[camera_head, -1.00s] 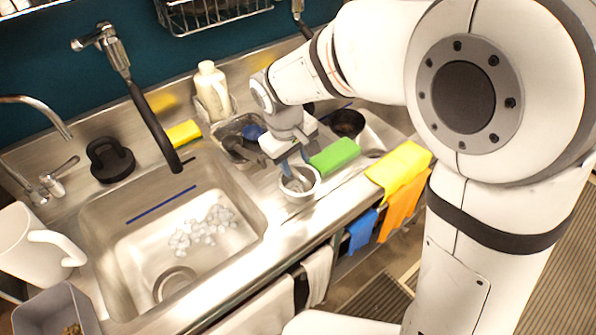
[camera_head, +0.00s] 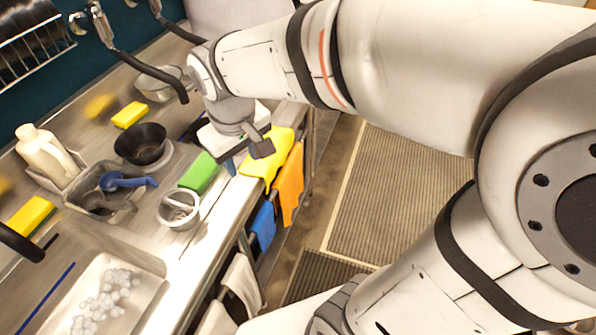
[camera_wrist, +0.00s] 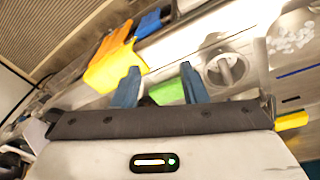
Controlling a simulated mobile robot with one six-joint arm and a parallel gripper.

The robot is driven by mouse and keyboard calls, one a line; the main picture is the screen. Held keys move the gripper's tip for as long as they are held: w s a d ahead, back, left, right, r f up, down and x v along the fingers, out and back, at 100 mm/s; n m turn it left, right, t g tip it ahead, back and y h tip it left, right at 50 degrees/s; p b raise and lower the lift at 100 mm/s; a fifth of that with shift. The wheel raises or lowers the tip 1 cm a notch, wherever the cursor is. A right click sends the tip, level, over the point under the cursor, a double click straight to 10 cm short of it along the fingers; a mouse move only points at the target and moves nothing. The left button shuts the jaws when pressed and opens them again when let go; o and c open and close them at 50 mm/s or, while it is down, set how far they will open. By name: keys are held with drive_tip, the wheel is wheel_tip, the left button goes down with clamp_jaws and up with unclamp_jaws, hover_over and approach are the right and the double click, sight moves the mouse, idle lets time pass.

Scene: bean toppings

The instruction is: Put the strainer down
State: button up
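The strainer, a round light-grey cup with a bar across its top (camera_head: 180,208), sits upright on the steel counter beside the sink. It also shows in the wrist view (camera_wrist: 224,70), right of my fingers. My gripper (camera_head: 230,167) hangs above the counter's front edge, up and to the right of the strainer and apart from it. In the wrist view my blue fingers (camera_wrist: 160,86) are spread with nothing held between them. A green sponge (camera_wrist: 167,93) shows beyond the gap. In the head view the palm hides most of the fingers.
The green sponge (camera_head: 199,173) lies close to the strainer. A grey caddy (camera_head: 105,208) with a blue-handled tool, a black bowl (camera_head: 141,143) and a cream bottle (camera_head: 47,155) stand behind. Yellow (camera_head: 268,152) and orange (camera_head: 291,185) cloths hang at the front edge. The sink (camera_head: 75,265) is lower left.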

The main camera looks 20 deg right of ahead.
drive_tip(key=s+d+f+m+t, duration=0.1)
drive_tip(key=s+d+m, duration=0.3)
drive_tip(key=s+d, duration=0.4)
drive_tip(key=shift+d+f+m, duration=0.15)
drive_tip(key=shift+d+m, duration=0.15)
drive_tip(key=shift+d, duration=0.15)
